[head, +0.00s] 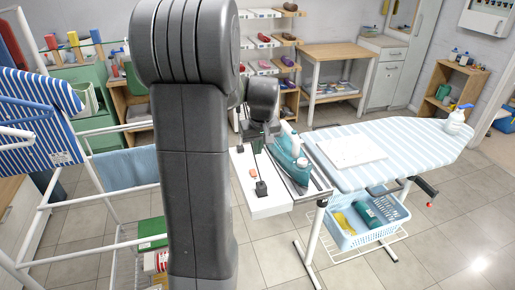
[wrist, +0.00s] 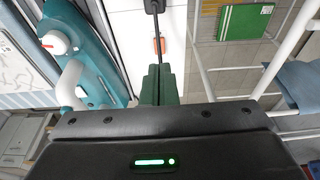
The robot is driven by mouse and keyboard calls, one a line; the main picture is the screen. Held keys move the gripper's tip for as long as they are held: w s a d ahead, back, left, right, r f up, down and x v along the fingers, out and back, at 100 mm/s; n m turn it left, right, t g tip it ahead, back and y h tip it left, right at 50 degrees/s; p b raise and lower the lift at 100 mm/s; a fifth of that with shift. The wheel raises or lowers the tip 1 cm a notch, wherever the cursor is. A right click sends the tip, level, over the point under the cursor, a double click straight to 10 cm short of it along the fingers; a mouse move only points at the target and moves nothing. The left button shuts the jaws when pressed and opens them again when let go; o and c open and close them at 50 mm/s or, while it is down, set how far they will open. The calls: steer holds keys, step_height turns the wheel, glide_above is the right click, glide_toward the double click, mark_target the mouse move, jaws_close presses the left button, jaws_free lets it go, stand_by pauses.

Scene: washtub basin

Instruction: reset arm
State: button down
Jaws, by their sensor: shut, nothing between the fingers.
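My gripper (wrist: 158,84) shows its dark green fingers together in the wrist view, with nothing between them. In the head view my arm covers much of the middle, and the gripper is largely hidden behind it, above the white end unit of the ironing board (head: 430,140). The teal and white iron (head: 291,158) rests on a metal plate beside the gripper. The iron also fills the left of the wrist view (wrist: 92,52), apart from the fingers. The white end unit (head: 273,203) carries an orange switch and a black cord, which shows just beyond the fingertips (wrist: 155,28).
A folded white cloth (head: 350,150) and a spray bottle (head: 457,120) are on the board. A blue basket (head: 365,232) sits beneath. A drying rack with a striped blue cloth (head: 38,135) stands at left. Open tiled floor lies at lower right.

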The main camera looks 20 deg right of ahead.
steer(key=shift+f, duration=0.1)
steer(key=p, duration=0.1)
glide_toward(254, 173)
steer(key=shift+x, duration=0.85)
steer(key=shift+w+f+t+b, duration=0.25)
steer(key=shift+w+t+b, duration=0.05)
steer(key=shift+w+b, duration=0.8)
steer(key=v, duration=0.6)
steer(key=shift+r+b, duration=0.3)
steer(key=shift+a, duration=0.1)
